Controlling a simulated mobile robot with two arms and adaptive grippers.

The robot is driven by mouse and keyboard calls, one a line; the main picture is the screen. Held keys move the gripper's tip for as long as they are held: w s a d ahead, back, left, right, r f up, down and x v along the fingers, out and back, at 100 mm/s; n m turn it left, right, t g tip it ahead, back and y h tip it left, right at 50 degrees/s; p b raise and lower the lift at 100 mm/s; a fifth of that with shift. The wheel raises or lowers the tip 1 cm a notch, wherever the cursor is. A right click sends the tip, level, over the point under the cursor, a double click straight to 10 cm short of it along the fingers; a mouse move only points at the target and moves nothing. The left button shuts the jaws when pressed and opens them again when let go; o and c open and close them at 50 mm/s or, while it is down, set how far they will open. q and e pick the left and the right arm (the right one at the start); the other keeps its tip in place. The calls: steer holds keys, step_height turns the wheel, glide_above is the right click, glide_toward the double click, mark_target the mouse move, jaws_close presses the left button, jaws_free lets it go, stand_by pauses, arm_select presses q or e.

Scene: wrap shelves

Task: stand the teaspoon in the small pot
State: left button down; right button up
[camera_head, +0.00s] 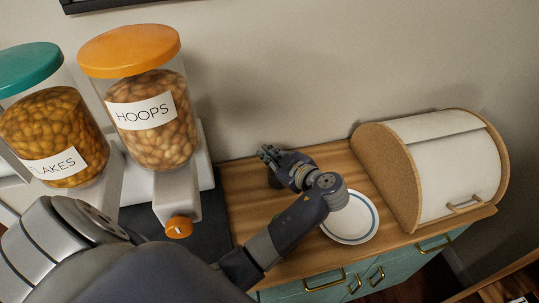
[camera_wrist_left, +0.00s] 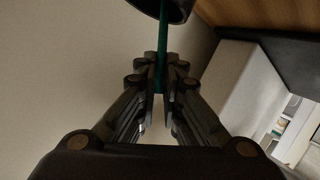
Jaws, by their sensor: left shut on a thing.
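My left gripper (camera_head: 265,153) is over the wooden counter near the back wall. In the left wrist view the gripper (camera_wrist_left: 161,78) is shut on a thin teal-green handle, the teaspoon (camera_wrist_left: 162,42). The teaspoon runs from between the fingertips to a dark round pot (camera_wrist_left: 172,10) at the top edge of that view. Its far end is hidden at the pot, so I cannot tell how deep it sits. In the head view a dark part of the small pot (camera_head: 273,181) shows just below the gripper; the arm covers much of it. My right gripper is not in view.
A white plate (camera_head: 350,226) with a blue ring lies right of my forearm. A bread bin (camera_head: 437,160) stands at the right end of the wooden counter (camera_head: 240,190). Two cereal dispensers, hoops (camera_head: 140,135) and flakes (camera_head: 50,130), stand at the left. The wall is close behind.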

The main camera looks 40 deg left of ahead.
arm_select(q)
steer(key=shift+f, duration=0.3)
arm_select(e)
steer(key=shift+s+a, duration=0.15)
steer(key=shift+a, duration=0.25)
arm_select(q)
steer(key=shift+f, duration=0.15)
steer(key=c, duration=1.7)
jaws_free()
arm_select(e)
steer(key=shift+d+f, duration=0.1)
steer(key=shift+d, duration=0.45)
